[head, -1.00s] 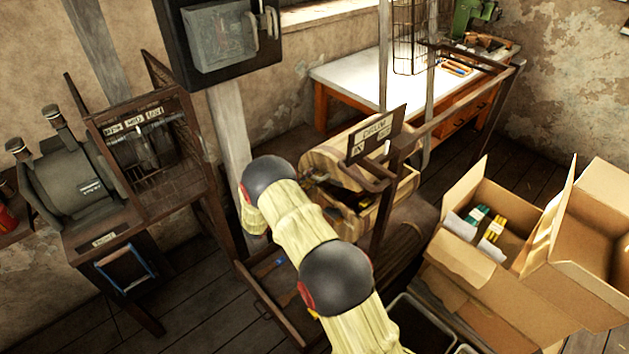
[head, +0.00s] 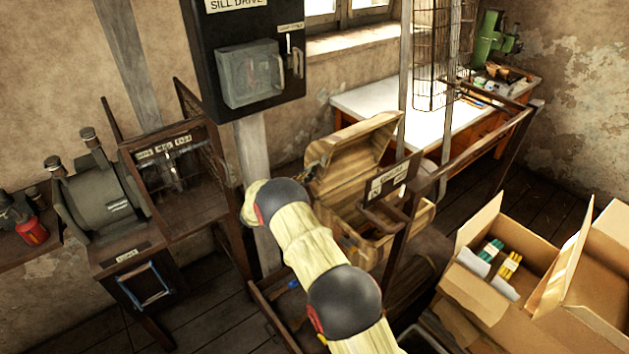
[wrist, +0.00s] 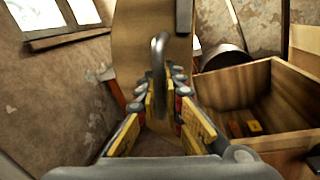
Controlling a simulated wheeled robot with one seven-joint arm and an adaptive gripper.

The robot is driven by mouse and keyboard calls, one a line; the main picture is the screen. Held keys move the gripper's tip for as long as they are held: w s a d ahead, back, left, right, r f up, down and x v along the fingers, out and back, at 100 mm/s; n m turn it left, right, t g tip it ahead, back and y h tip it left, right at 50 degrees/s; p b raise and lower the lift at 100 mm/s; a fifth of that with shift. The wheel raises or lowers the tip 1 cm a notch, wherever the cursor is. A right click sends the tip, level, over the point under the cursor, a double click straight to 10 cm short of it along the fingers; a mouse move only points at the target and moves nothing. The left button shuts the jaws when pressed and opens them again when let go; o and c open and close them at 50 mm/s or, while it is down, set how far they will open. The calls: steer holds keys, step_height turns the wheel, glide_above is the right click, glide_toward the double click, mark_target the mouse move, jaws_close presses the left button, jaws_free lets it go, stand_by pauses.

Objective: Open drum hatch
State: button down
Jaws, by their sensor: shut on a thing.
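The wooden drum (head: 378,250) stands in a dark frame in the middle of the head view. Its hatch lid (head: 352,155) is swung up, and the opening below it shows. In the wrist view the lid's inner or outer face (wrist: 134,30) rises ahead, with a dark looped handle (wrist: 158,50) on it. My gripper (wrist: 160,98) is shut on this handle, with yellow-padded fingers on both sides. The open drum body (wrist: 265,95) lies to the right, with small yellowish pieces inside. In the head view my arm hides the gripper.
A dark control box (head: 245,60) hangs on a post behind my arm. A dark machine (head: 105,205) stands at left. Open cardboard boxes (head: 570,275) stand at right. A white-topped workbench (head: 445,125) is at the back. A signed metal frame (head: 405,215) crosses before the drum.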

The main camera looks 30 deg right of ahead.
steer(key=shift+w+a+r+n, duration=0.1)
steer(key=shift+w+a+n, duration=0.05)
steer(key=shift+w+n, duration=0.65)
steer(key=shift+w+a+r+n, duration=0.15)
steer(key=shift+w+n, duration=0.35)
steer(key=shift+w, duration=0.55)
steer(key=c, duration=2)
jaws_free()
steer(key=shift+f, duration=0.2)
steer(key=shift+o, duration=0.2)
steer(key=shift+s, duration=0.1)
steer(key=shift+f, duration=0.1)
glide_toward(309, 163)
steer(key=v, duration=0.6)
steer(key=shift+s+r, duration=0.2)
steer(key=shift+r, duration=0.05)
